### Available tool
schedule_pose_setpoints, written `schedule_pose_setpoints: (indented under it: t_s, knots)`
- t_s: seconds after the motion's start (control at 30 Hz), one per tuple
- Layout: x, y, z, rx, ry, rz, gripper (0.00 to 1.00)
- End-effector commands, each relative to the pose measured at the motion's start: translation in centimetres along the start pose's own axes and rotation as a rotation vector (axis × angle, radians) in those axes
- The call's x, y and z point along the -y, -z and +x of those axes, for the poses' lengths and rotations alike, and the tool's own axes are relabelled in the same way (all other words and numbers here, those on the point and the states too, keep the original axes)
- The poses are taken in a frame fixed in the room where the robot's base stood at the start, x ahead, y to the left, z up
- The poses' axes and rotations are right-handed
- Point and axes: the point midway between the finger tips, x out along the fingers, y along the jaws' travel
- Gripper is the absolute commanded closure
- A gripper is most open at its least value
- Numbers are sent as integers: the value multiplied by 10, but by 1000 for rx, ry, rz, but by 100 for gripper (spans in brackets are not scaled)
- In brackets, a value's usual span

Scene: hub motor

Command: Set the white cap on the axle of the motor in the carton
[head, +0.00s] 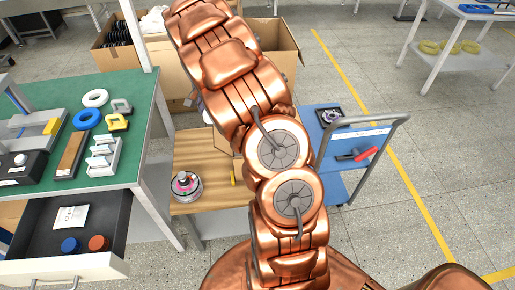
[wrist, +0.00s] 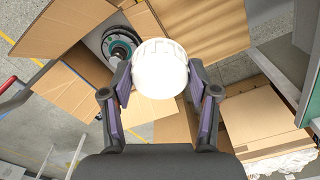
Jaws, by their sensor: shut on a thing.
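The white cap (wrist: 160,64) is round and domed, with shallow notches on its rim. In the wrist view my gripper (wrist: 160,78) is shut on it, one finger pad on each side. The motor (wrist: 118,45) lies in the open carton (wrist: 78,68), above and left of the cap in the wrist view. It shows a dark hub with a teal ring; its axle is hard to make out.
The green table (head: 135,92) at left holds rings and parts above an open drawer (head: 110,215). A blue cart (head: 345,135) stands right of my arm. Carton flaps spread around the motor.

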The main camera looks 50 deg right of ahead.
Motion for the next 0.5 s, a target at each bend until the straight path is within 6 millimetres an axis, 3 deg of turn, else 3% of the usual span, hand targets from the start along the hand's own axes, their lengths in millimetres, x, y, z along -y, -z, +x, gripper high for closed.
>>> schedule_pose_setpoints:
  t_s: [0.03, 0.3, 0.5]
  knots:
    - [-12, 14, 17, 1, -2, 80, 58]
    - [-72, 72, 64, 6, -2, 512, 58]
    - [-108, 98, 89, 14, -4, 759, 58]
